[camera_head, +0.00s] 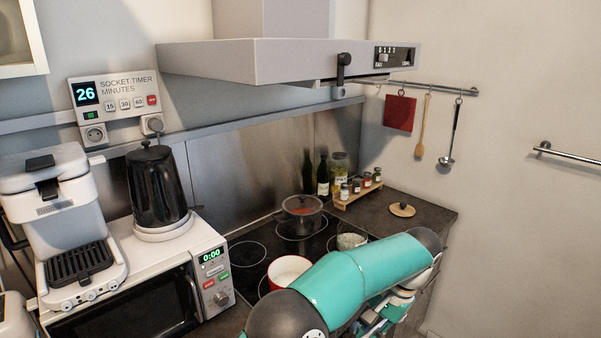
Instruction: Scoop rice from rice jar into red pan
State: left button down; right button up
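The red pan (289,269), with a pale white inside, stands on the near part of the cooktop. My teal arm hides its lower right side. An open glass jar (351,241) with pale grainy contents, which looks like the rice jar, stands behind my arm and right of the pan. Its lower part is hidden. A round wooden lid (402,209) lies on the counter to its right. My teal arm crosses the lower right; metal parts, possibly of my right gripper (385,312), show below it, with the fingertips not clear. My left gripper is out of view.
A dark pot (303,213) with red contents stands at the back of the cooktop (249,253). A spice rack (358,193) and bottles stand behind. A microwave (150,285) bounds the left. A ladle (451,140) and wooden spoon (422,130) hang on the wall rail. The hood overhangs.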

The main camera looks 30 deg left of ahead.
aim_at(343, 242)
jog(key=z, duration=0.45)
jog(key=i, duration=1.7)
jog(key=u, duration=0.35)
